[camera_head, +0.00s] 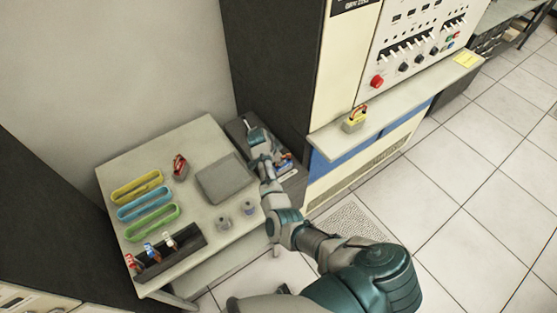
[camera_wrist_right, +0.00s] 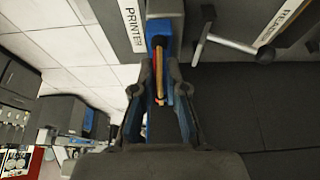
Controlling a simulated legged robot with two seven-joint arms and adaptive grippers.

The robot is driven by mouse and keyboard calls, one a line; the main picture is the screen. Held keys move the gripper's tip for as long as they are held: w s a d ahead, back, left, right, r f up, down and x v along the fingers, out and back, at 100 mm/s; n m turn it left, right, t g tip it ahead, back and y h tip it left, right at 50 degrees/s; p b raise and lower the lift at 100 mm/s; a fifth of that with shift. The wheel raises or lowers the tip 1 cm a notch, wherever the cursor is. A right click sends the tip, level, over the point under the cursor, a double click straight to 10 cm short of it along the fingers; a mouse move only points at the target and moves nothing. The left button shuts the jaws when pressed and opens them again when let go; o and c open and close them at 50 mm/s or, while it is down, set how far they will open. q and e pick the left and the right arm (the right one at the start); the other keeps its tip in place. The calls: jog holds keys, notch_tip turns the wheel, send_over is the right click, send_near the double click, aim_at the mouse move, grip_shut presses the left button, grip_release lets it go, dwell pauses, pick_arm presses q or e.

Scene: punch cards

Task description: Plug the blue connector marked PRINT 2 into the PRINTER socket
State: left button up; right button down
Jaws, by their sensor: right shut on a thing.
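My right gripper (camera_head: 258,140) reaches over the dark unit (camera_head: 236,129) behind the table's right side. In the right wrist view my right gripper (camera_wrist_right: 160,93) is shut on the blue connector (camera_wrist_right: 161,28), which has a tan strip along it. The connector's far end meets a grey block (camera_wrist_right: 165,7) beside the white PRINTER label (camera_wrist_right: 132,24). I cannot tell how deep it sits in the socket, and its PRINT 2 marking is not readable. My left gripper is not in view.
A metal lever (camera_wrist_right: 235,43) stands near the READER label (camera_wrist_right: 287,22). The table (camera_head: 207,133) holds coloured trays (camera_head: 145,209), a grey pad (camera_head: 224,178), a dark rack (camera_head: 187,244) and two small cups. A cream control cabinet (camera_head: 343,60) stands to the right.

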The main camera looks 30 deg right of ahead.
jog(key=shift+f+b, duration=0.5)
jog(key=shift+f, duration=0.4)
dwell(0.8)
jog(key=c, duration=1.1)
grip_release()
jog(key=shift+c, duration=0.2)
